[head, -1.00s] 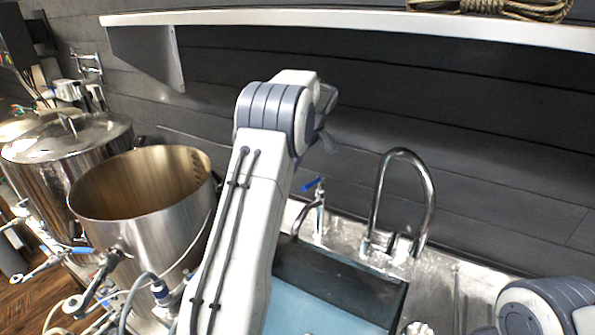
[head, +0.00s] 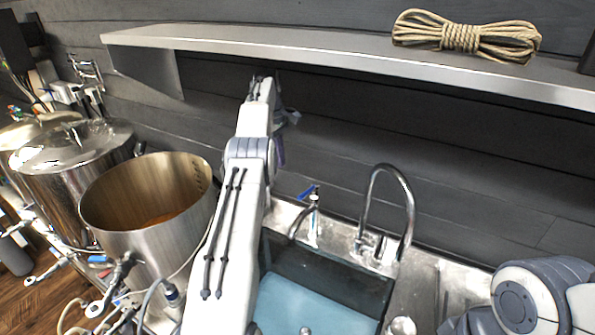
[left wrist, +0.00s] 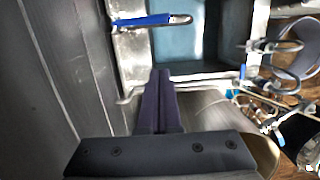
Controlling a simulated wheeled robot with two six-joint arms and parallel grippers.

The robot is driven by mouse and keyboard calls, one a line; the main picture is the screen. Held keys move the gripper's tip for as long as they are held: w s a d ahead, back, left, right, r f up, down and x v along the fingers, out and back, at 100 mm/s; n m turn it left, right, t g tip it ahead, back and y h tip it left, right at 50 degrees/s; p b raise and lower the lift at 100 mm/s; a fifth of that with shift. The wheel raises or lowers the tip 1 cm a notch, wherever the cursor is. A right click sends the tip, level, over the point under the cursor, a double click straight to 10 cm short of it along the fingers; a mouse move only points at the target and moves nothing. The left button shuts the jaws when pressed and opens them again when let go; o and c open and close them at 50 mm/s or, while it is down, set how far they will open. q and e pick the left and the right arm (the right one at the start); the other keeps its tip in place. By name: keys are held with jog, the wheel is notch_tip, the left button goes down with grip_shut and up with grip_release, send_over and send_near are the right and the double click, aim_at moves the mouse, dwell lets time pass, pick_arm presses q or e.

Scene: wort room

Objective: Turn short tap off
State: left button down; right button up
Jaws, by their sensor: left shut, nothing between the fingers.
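The short tap (head: 314,222) stands at the back edge of the sink, left of a tall curved tap (head: 410,205). Its blue lever (head: 307,193) sticks up at a slant in the head view. In the left wrist view the blue lever (left wrist: 150,21) lies across the top, beyond the fingertips. My left gripper (left wrist: 160,78) is shut and empty, its dark purple fingers pointing toward the lever and apart from it. In the head view my left gripper (head: 279,152) is partly hidden behind my arm, above and left of the lever. My right gripper is out of view.
The sink (head: 375,285) has a pale blue inside. An open steel pot (head: 160,245) and a lidded pot (head: 75,165) stand at left. A shelf (head: 330,45) with coiled rope (head: 465,35) runs above my left arm, along the dark plank wall.

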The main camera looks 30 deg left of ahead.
aim_at(309, 191)
pick_arm(q)
jog(key=d+f+h, duration=0.1)
jog(key=d+f, duration=0.4)
jog(key=f, duration=0.4)
jog(key=shift+f, duration=0.15)
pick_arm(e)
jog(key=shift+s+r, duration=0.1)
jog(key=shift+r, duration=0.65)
pick_arm(q)
jog(key=shift+d+n+t, duration=0.3)
jog(key=shift+d+n, duration=0.2)
jog(key=shift+d, duration=0.2)
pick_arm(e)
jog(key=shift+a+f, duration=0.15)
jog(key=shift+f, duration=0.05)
